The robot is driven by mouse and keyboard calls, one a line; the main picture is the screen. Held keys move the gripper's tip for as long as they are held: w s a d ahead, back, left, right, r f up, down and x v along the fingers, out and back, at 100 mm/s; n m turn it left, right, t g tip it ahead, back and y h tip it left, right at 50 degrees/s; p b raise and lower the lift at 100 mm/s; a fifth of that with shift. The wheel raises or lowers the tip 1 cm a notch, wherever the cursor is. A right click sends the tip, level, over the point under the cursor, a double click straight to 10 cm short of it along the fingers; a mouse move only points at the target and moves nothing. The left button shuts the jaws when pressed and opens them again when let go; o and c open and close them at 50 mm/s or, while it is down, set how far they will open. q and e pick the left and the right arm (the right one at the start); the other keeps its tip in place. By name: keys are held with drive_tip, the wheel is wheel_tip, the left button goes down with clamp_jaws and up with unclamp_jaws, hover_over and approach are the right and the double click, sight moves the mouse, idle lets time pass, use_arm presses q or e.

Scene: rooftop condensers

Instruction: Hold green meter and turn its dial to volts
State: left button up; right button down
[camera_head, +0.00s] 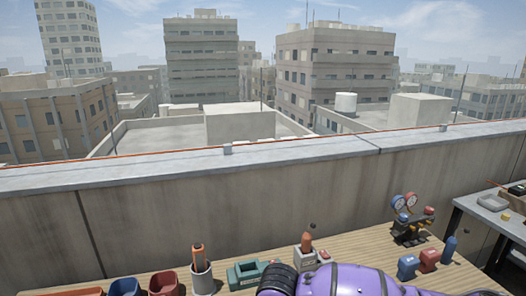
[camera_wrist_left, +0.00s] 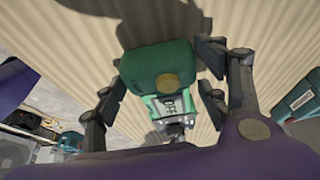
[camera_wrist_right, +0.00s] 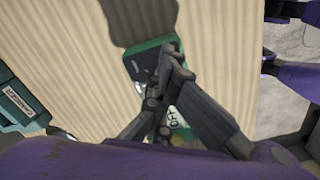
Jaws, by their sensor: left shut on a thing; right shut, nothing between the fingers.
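The green meter shows in the left wrist view (camera_wrist_left: 150,64) and the right wrist view (camera_wrist_right: 139,62). A light panel on it reads "OFF" (camera_wrist_left: 171,103). My left gripper (camera_wrist_left: 208,68) is shut on the meter, with fingers on either side of its body. My right gripper (camera_wrist_right: 170,62) is shut and empty, its fingertips together over the meter's face. The fingers hide part of that face, and I cannot make out the dial clearly. The head view shows a purple arm of mine at the bottom but neither gripper's fingers nor the held meter.
A teal case (camera_head: 246,275) stands on the wooden bench, left of my arm. An orange-handled tool in a grey cup (camera_head: 203,280) stands beside it. Gauges (camera_head: 405,202) and small blue and red blocks (camera_head: 428,262) are at right. A parapet (camera_head: 200,220) runs behind.

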use_arm(q)
drive_tip(key=shift+s+d, duration=0.1)
drive_tip(key=shift+d, duration=0.25)
use_arm(e)
drive_tip(key=shift+s+a+f, duration=0.35)
drive_tip(key=shift+s+f, duration=0.15)
drive_tip(key=shift+s, duration=0.3)
use_arm(q)
drive_tip(key=shift+a, duration=0.1)
use_arm(e)
drive_tip(key=shift+s+d, duration=0.1)
drive_tip(key=shift+d, duration=0.2)
use_arm(q)
drive_tip(key=shift+a+f, duration=0.1)
drive_tip(key=shift+a, duration=0.05)
use_arm(e)
wheel_tip(320, 180, up, 7)
drive_tip(key=shift+w+d+f, duration=0.15)
drive_tip(key=shift+w+d, duration=0.05)
drive_tip(key=shift+w, duration=0.15)
use_arm(q)
drive_tip(key=o, duration=1.7)
drive_tip(key=shift+c, duration=0.2)
use_arm(e)
drive_tip(key=shift+w, duration=0.1)
use_arm(q)
drive_tip(key=shift+o, duration=1.4)
